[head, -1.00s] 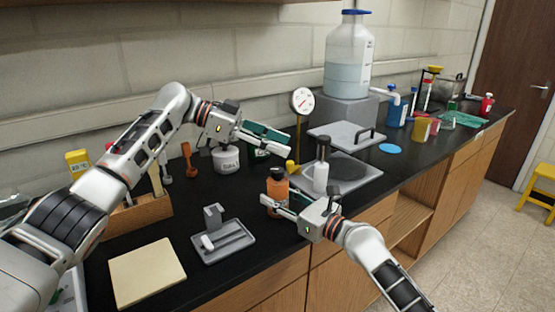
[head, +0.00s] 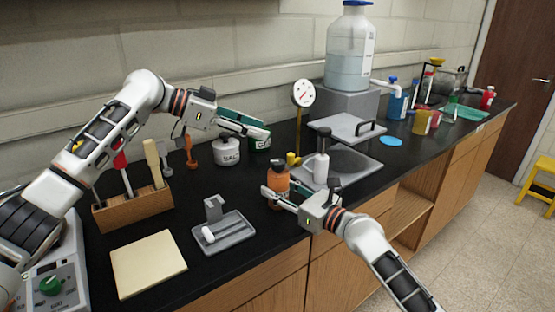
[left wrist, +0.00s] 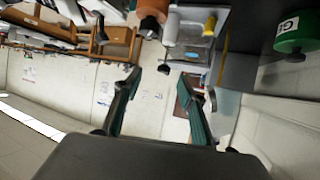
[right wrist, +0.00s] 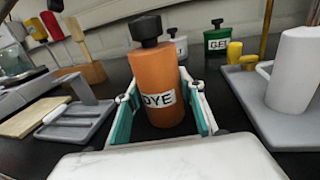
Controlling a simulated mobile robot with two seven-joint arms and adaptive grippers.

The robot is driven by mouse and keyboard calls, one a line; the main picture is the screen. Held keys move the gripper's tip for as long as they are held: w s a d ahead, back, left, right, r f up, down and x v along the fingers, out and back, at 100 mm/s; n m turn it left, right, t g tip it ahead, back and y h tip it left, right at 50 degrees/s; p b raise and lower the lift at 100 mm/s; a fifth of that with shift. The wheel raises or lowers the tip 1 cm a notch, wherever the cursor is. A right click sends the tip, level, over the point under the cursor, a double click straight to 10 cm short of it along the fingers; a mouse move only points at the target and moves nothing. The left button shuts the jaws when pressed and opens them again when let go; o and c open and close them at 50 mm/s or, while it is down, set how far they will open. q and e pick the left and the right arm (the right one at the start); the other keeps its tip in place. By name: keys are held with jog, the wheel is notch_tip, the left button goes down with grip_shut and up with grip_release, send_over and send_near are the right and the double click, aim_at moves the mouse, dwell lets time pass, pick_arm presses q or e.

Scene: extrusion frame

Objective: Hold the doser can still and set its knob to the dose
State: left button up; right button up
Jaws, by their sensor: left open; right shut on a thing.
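An orange can (head: 278,182) with a black top stands upright on the black bench. Its label reads DYE in the right wrist view (right wrist: 158,75). My right gripper (head: 274,194) is shut around its body, one finger on each side. My left gripper (head: 264,132) is open and empty, up and behind the orange can, near a white can (head: 227,151) and a green can (head: 259,141). In the left wrist view nothing is between its fingers (left wrist: 165,84); part of the orange can (left wrist: 153,12) shows at the top edge.
A white pump bottle (head: 321,168) on a grey plate (head: 343,180) stands close right of the orange can. A grey tray (head: 225,240), a cream pad (head: 148,263) and a wooden tool block (head: 134,209) lie to the left. A gauge (head: 303,94) stands behind.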

pick_arm(q)
jog(key=s+a+f+n+t, duration=0.2)
jog(key=s+a, duration=0.1)
send_near(275, 162)
jog(key=shift+n+t+y, duration=0.3)
jog(key=shift+n+t, duration=0.1)
jog(key=shift+t, duration=0.2)
jog(key=x, duration=0.7)
jog(key=s+x, duration=0.1)
jog(key=x, duration=0.2)
jog(key=shift+w+d+f, duration=0.1)
jog(key=shift+w+d, duration=0.15)
jog(key=shift+d, duration=0.3)
jog(key=c, duration=1.2)
